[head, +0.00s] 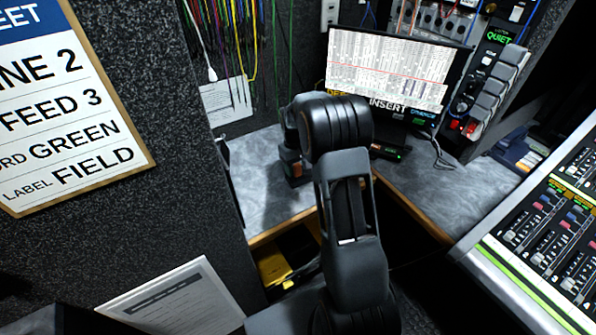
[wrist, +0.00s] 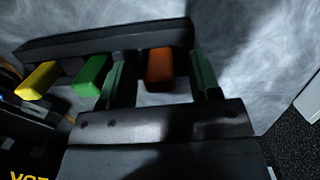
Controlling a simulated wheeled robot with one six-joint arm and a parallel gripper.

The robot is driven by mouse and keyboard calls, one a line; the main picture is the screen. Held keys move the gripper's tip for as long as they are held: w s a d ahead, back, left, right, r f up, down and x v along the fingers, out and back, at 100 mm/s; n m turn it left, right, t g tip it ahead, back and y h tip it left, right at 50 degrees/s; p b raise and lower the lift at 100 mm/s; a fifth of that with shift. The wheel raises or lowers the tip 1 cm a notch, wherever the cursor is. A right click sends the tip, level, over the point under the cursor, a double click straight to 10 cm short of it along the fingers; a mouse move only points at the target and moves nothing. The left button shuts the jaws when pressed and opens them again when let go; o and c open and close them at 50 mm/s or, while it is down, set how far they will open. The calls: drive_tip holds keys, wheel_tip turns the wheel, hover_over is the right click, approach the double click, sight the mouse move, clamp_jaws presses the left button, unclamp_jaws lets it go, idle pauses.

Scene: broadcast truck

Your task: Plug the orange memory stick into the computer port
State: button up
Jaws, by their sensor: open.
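The orange memory stick (wrist: 160,65) stands out from a long black holder in the wrist view. A green stick (wrist: 91,75) and a yellow stick (wrist: 38,80) are to its left on the same holder. My gripper (wrist: 161,80) is open, with one dark green finger on each side of the orange stick. Gaps show between the fingers and the stick. In the head view, my arm hides most of the holder on the desk. The computer's monitor (head: 387,70) stands at the back, with an INSERT label below it. I cannot make out the port itself.
The grey desk (head: 440,190) is clear to the right of my arm. A mixing console (head: 550,240) fills the right side. A dark speckled wall (head: 150,210) with a sign stands close on the left. Cables hang behind the desk.

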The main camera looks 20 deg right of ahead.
drive_tip(key=c, duration=1)
drive_tip(key=shift+r, duration=0.1)
